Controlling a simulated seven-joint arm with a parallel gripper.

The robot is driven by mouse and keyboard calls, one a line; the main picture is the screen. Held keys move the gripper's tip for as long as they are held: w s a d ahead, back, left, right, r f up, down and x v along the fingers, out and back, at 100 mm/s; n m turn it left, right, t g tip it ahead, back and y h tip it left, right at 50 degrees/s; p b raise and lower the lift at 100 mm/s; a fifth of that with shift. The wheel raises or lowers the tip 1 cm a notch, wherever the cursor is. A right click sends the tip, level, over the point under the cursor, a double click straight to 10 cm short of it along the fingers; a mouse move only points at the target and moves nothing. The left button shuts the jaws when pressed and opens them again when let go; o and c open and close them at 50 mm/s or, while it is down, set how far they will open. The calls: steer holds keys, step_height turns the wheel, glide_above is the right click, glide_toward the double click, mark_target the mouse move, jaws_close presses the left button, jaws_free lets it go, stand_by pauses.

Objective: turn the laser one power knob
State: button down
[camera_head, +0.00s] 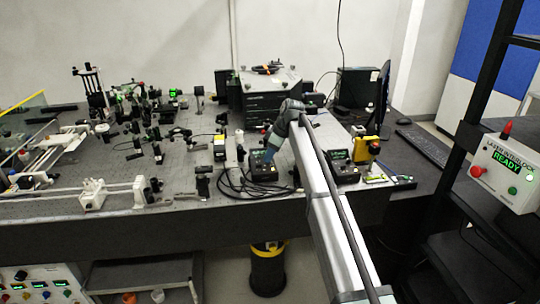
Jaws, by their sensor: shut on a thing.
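A small black controller box (264,174) with a green-lit display sits near the front edge of the optical bench. My gripper (270,154) reaches down to the top of this box from the upper right. Its fingers are shut on a small knob there; the fingers and the low resolution hide the knob itself. A second black controller box (345,173) with a green display stands to the right, beyond my arm. The labels on both boxes are too small to read.
Black cables (231,187) loop on the bench just left of the gripped box. A yellow-and-black device (366,149) stands at the right. Many optics crowd the left of the bench (185,160). A laser interlock panel (505,172) reading READY hangs at far right.

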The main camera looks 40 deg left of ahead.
steer(key=m+t, duration=0.1)
steer(key=m, duration=0.2)
steer(key=shift+s, duration=0.15)
steer(key=shift+m+t, duration=0.8)
steer(key=shift+m, duration=1.1)
steer(key=shift+s, duration=0.1)
steer(key=c, duration=1)
jaws_free()
steer(key=shift+c, duration=0.2)
steer(key=v, duration=1.3)
steer(key=shift+d+r, duration=0.2)
steer(key=shift+r, duration=0.2)
